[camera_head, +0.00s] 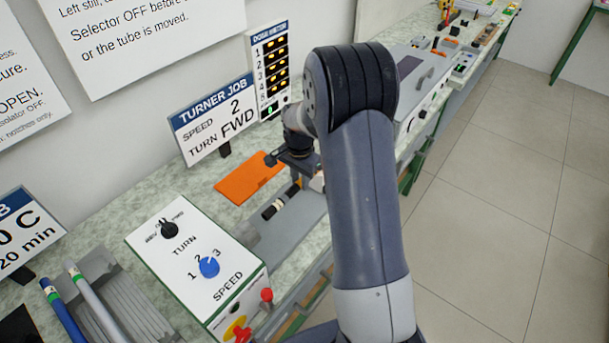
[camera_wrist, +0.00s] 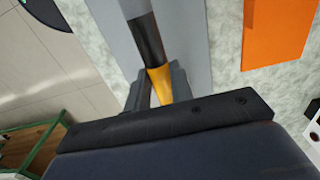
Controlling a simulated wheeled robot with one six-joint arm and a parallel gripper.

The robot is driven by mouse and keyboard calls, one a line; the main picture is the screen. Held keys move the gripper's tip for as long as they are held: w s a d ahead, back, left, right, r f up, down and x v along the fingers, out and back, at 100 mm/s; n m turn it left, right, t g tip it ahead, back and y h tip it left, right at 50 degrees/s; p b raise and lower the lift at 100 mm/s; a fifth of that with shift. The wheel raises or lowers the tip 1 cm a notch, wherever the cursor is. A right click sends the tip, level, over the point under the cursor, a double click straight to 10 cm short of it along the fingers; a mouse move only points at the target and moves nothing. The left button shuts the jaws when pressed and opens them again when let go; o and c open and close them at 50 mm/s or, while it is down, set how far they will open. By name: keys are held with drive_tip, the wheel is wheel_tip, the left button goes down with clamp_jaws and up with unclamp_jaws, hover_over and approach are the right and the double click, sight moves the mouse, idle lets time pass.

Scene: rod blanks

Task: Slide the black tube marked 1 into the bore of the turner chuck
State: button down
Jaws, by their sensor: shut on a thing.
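My gripper (camera_head: 297,178) is shut on a black tube (camera_head: 271,211) with a pale band and an orange band. In the wrist view, my fingers (camera_wrist: 155,92) close around the orange part of the tube, and its black part (camera_wrist: 147,42) and a pale part run up out of the frame. I cannot read a 1 on it. In the head view, the tube slants toward a grey turner body (camera_head: 258,236) beside the white control box. I cannot make out the chuck's bore or whether the tube's end touches it.
The white control box (camera_head: 193,262) has a black TURN knob and a blue SPEED knob. A grey rack (camera_head: 120,310) with a blue and a grey tube stands at lower left. An orange mat (camera_head: 248,178) and the TURNER JOB sign (camera_head: 212,118) are behind my gripper.

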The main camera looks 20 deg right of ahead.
sight(281, 199)
drive_tip(key=shift+s+a, duration=0.5)
drive_tip(key=shift+a, duration=0.25)
drive_tip(key=shift+s+a, duration=0.45)
drive_tip(key=shift+a, duration=0.25)
drive_tip(key=shift+s+a+b, duration=0.25)
drive_tip(key=shift+s+a, duration=0.25)
drive_tip(key=shift+a, duration=0.25)
drive_tip(key=shift+s+a+b, duration=0.2)
drive_tip(key=shift+s+a, duration=0.35)
drive_tip(key=shift+a, duration=0.25)
drive_tip(key=shift+s+a+b, duration=0.25)
drive_tip(key=shift+s+a, duration=0.25)
drive_tip(key=shift+a, duration=0.25)
idle(0.9)
drive_tip(key=c, duration=1.2)
unclamp_jaws()
drive_tip(key=shift+o, duration=0.2)
wheel_tip(281, 199, up, 11)
drive_tip(key=shift+b, duration=0.45)
drive_tip(key=shift+f, duration=0.15)
wheel_tip(281, 199, down, 11)
drive_tip(key=shift+r+p, duration=0.15)
drive_tip(key=shift+p, duration=0.3)
drive_tip(key=shift+w+d, duration=0.2)
drive_tip(key=shift+d, duration=0.15)
